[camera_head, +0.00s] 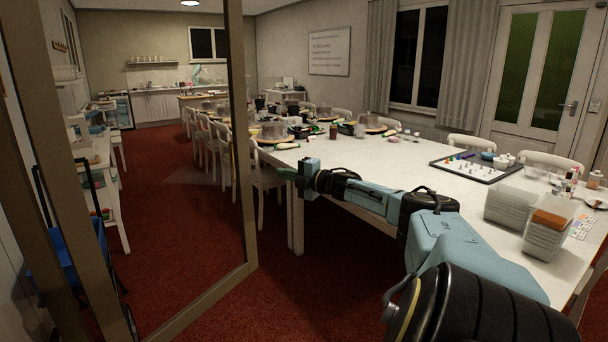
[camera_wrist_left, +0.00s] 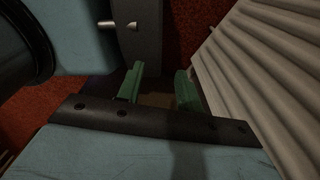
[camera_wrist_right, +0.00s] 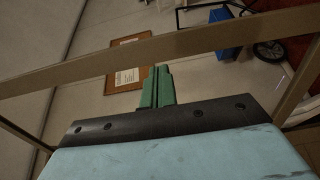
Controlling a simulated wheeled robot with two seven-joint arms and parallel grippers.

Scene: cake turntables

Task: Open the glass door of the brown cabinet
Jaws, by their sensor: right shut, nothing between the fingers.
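The glass door (camera_head: 240,150) has a brown frame and a clear pane, and fills the left of the head view. I see the room through it. How far it stands open I cannot tell. My right gripper (camera_head: 285,173) is just right of the frame's right post, apart from it in the picture. In the right wrist view its green fingers (camera_wrist_right: 157,86) are closed together and empty, with a brown frame rail (camera_wrist_right: 150,57) just past their tips. My left gripper (camera_wrist_left: 160,86) shows only in its own wrist view, with fingers apart and nothing between. The cabinet's body is not clearly seen.
A long white table (camera_head: 370,190) with cake turntables, a tray and containers stands close under my right arm. White chairs (camera_head: 265,185) line it. A blue wheeled cart (camera_head: 80,255) shows at left. Red carpet (camera_head: 290,290) is clear ahead. A pale ribbed surface (camera_wrist_left: 260,70) lies beside my left gripper.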

